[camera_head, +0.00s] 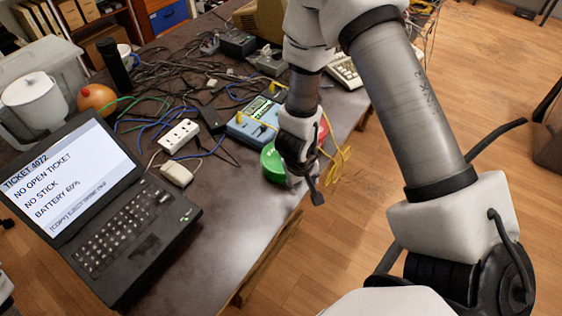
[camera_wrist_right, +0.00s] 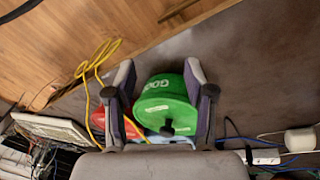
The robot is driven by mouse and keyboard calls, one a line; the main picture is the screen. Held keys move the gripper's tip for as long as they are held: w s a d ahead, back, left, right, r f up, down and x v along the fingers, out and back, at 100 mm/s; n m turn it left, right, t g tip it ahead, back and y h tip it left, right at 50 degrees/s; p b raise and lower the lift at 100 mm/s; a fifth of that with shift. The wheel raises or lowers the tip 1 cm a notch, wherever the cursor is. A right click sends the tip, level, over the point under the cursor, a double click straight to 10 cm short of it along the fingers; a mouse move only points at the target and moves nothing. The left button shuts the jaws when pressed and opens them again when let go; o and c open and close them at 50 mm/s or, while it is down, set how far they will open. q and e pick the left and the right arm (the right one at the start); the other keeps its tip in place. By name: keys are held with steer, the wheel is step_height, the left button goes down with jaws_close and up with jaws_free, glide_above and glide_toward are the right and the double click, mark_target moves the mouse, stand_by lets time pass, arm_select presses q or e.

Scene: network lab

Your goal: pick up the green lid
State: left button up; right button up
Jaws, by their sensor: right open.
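The green lid (camera_head: 270,163) sits near the right edge of the dark table, partly hidden by my right gripper (camera_head: 304,180) in the head view. In the right wrist view the green lid (camera_wrist_right: 160,95) is round, with white lettering and a black knob (camera_wrist_right: 167,131). My right gripper (camera_wrist_right: 160,72) is open, with one finger on each side of the lid in that view. I cannot tell whether the fingers touch it. My left gripper is not in view.
A red object (camera_wrist_right: 130,125) lies beside the green lid. A yellow cable (camera_head: 338,165) hangs by the table edge. A blue meter (camera_head: 250,122), a white power strip (camera_head: 179,136), tangled cables and an open laptop (camera_head: 128,225) stand nearby.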

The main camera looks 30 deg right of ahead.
steer(key=w+r+m+t+b, duration=0.1)
steer(key=w+r, duration=0.1)
steer(key=w, duration=0.1)
steer(key=w+r+t+b, duration=0.1)
steer(key=w+r, duration=0.2)
steer(key=w+r+m+t+b, duration=0.1)
steer(key=w+r, duration=0.1)
steer(key=shift+w+d+r+m+y, duration=0.25)
steer(key=shift+w+r+m+y, duration=0.05)
steer(key=shift+w+y, duration=0.1)
steer(key=b+x, duration=0.4)
steer(key=x, duration=0.2)
steer(key=shift+f, duration=0.25)
steer(key=shift+w+f, duration=0.15)
steer(key=shift+w, duration=0.05)
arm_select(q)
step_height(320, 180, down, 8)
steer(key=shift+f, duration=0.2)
arm_select(e)
steer(key=shift+w, duration=0.1)
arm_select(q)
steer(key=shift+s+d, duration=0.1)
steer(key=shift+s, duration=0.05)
arm_select(e)
jaws_close()
